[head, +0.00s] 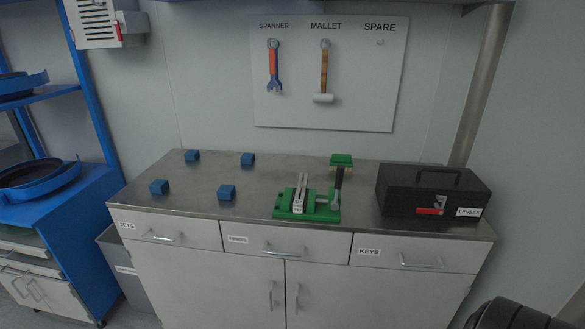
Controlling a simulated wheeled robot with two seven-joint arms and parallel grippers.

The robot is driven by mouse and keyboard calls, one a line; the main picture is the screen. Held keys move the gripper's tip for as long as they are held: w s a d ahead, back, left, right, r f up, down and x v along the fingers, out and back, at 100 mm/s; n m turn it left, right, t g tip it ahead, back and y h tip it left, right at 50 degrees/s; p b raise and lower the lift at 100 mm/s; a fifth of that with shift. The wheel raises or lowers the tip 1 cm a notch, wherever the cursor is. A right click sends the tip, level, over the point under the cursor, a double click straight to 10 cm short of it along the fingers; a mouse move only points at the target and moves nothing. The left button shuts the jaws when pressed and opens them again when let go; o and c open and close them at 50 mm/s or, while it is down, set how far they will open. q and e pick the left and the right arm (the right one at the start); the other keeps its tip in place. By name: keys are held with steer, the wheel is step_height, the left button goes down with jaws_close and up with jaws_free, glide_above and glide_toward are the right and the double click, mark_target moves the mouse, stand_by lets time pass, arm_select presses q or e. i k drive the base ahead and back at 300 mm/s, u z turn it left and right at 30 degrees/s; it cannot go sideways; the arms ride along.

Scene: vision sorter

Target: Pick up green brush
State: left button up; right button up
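The green brush (341,160) lies near the back edge of the metal worktop, right of the middle. It has a green block on top and pale bristles below. Nothing is touching it from above. Neither of my grippers is in view.
A green vise (292,212) with a black-handled lever stands in front of the brush. A black toolbox (425,195) stands at the right. Several blue blocks (227,192) sit on the left half of the worktop (200,176). A spanner and mallet hang on the wall board (350,100).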

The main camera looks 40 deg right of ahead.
mark_target(338, 159)
steer(key=z, duration=1.45)
